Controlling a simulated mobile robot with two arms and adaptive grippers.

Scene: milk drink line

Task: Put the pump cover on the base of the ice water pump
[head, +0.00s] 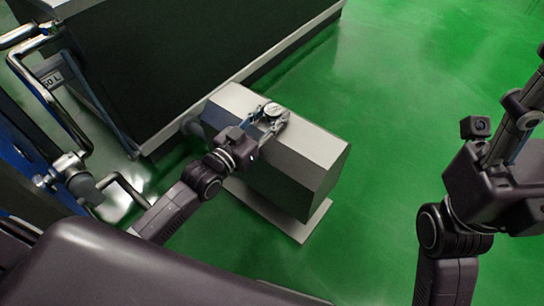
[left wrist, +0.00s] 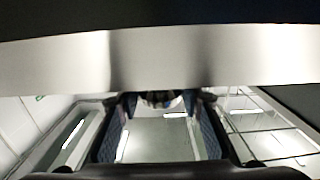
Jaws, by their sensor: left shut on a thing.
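In the left wrist view the shiny round piece (left wrist: 160,98) shows between the two fingers, partly hidden.
The stand has a pale foot plate (head: 307,229). A large dark cabinet (head: 175,65) stands behind it, close to its left end. Metal pipes and a blue frame are at the left. The green floor (head: 420,90) is clear to the right of the stand.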

